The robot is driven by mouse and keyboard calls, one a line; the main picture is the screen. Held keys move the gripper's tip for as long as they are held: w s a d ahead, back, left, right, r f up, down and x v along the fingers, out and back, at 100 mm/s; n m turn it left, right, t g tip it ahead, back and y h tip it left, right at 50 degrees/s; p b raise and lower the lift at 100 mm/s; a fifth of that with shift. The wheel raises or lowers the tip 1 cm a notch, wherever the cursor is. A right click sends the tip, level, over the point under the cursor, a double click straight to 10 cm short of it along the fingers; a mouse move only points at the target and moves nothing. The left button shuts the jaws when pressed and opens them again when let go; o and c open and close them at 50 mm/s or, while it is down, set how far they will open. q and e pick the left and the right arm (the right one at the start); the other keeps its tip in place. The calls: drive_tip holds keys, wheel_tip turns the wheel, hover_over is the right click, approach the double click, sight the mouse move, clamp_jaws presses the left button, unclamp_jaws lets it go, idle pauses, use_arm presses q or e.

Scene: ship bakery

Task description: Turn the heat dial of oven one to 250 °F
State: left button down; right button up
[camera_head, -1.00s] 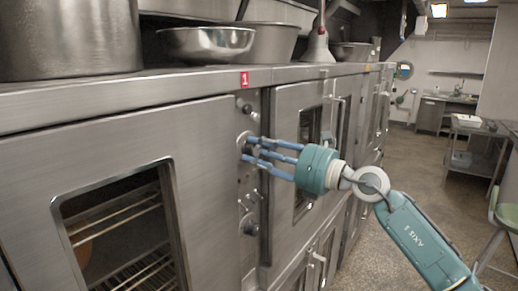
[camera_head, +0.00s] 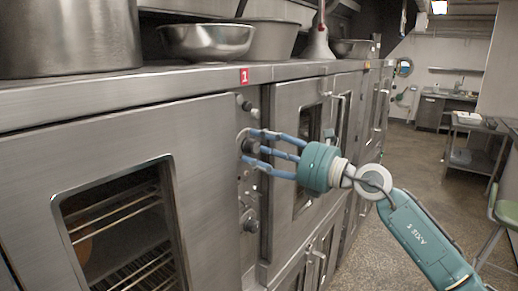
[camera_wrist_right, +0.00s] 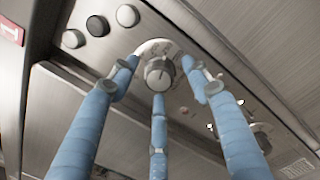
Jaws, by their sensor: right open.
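Oven one (camera_head: 110,150) is the steel oven at the left, with a red label marked 1 (camera_head: 244,77) above its control panel. The heat dial (camera_head: 250,146) is a round knob high on that panel. In the right wrist view the dial (camera_wrist_right: 159,73) shows a pointer line on its face and a pale scale plate behind it, too small to read. My right gripper (camera_head: 250,147) is open, its blue fingers spread around the dial. In the right wrist view the gripper (camera_wrist_right: 160,85) has fingers on both sides of the dial and one below. My left gripper is not in view.
A lower knob (camera_head: 250,222) sits on the same panel, and small buttons (camera_wrist_right: 97,26) lie above the dial. Steel bowls (camera_head: 206,41) and a large pot (camera_head: 68,40) stand on top. The aisle floor (camera_head: 420,165) to the right is clear.

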drive_tip(key=v, duration=1.1)
drive_tip(key=shift+s+d, duration=0.15)
drive_tip(key=shift+d, duration=0.05)
